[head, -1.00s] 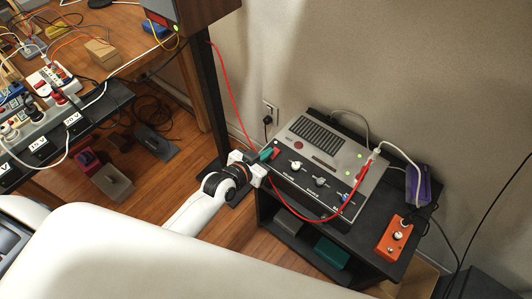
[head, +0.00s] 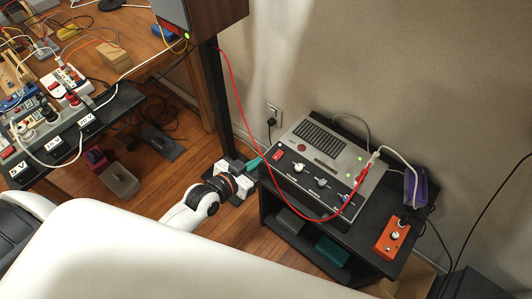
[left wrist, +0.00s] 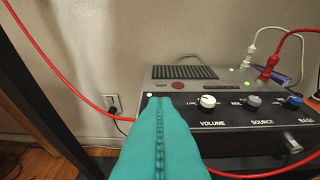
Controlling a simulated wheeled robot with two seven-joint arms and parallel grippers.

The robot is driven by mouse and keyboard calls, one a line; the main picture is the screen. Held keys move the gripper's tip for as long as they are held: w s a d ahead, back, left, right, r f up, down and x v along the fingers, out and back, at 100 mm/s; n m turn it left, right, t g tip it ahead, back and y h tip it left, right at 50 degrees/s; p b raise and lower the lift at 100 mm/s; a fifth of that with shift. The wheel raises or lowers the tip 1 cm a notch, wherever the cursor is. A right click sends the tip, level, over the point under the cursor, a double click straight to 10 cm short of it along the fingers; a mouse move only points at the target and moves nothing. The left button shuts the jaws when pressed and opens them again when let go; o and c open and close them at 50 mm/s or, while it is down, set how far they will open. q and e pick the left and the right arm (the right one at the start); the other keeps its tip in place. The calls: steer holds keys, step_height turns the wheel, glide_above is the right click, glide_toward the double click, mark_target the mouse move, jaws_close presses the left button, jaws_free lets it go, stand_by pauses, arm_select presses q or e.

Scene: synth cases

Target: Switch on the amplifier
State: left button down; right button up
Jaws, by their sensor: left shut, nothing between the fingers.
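The amplifier (head: 318,134) is a grey box with a black front panel, on a small black shelf stand. A red switch (head: 277,155) sits at the left end of its front, beside several knobs. Small green lights show on its top. My left gripper (head: 256,163), with teal fingers, is shut and empty, just left of the switch with a small gap. In the left wrist view, the shut fingers (left wrist: 160,120) point at the left end of the amplifier's front (left wrist: 235,112) and hide the switch. My right gripper is not in view.
A red cable (head: 238,100) hangs across the amplifier's front and plugs in on top. An orange pedal (head: 391,238) and a purple box (head: 417,188) are on the stand's right. A cluttered workbench (head: 135,58) stands at left. Wooden floor is free between.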

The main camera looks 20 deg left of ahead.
arm_select(q)
steer(key=s, duration=0.1)
steer(key=s+a, duration=0.1)
steer(key=s, duration=0.1)
steer(key=shift+s+a+r, duration=0.1)
steer(key=shift+r, duration=0.1)
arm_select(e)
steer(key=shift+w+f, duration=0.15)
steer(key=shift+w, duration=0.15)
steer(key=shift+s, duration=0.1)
